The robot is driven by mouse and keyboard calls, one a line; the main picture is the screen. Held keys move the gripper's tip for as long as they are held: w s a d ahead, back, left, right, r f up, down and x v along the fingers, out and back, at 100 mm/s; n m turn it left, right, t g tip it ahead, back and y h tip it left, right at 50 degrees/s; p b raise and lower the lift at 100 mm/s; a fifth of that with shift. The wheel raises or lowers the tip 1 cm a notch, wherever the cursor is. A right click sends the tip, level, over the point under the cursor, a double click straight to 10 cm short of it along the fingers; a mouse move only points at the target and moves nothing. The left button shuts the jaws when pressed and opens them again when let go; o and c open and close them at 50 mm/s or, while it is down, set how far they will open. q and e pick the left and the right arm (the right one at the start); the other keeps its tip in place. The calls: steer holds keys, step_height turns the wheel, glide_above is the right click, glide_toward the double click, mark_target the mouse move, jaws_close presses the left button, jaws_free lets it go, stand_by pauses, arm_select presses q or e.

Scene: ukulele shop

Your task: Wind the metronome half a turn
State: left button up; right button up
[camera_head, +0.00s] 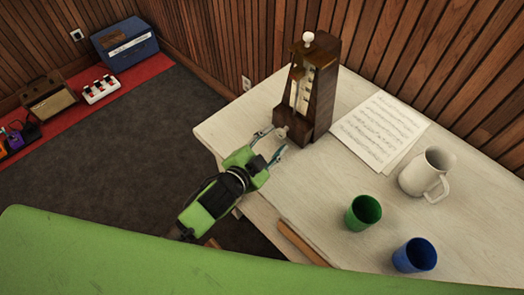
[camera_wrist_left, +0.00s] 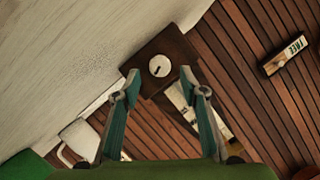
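The metronome (camera_head: 318,92) is a tall dark wooden case standing upright near the left end of the pale table (camera_head: 300,190). A white knob (camera_head: 308,38) is at its top. A small pale winding key (camera_head: 281,132) shows low on the side toward my left gripper (camera_head: 275,140). In the left wrist view the round pale key (camera_wrist_left: 159,66) with a dark slot lies between and just past the fingertips of my open left gripper (camera_wrist_left: 159,76). I see a gap on both sides; the fingers hold nothing. My right gripper is not in view.
Sheet music (camera_head: 380,130) lies right of the metronome. A white pitcher (camera_head: 427,174), a green cup (camera_head: 363,212) and a blue cup (camera_head: 415,255) stand farther right. A slatted wood wall (camera_head: 420,60) is behind. The table's left edge is near my gripper.

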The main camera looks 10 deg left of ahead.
arm_select(q)
steer(key=v, duration=0.8)
steer(key=shift+s+a+r, duration=0.1)
steer(key=shift+s+r, duration=0.05)
steer(key=shift+s, duration=0.1)
steer(key=shift+o, duration=0.2)
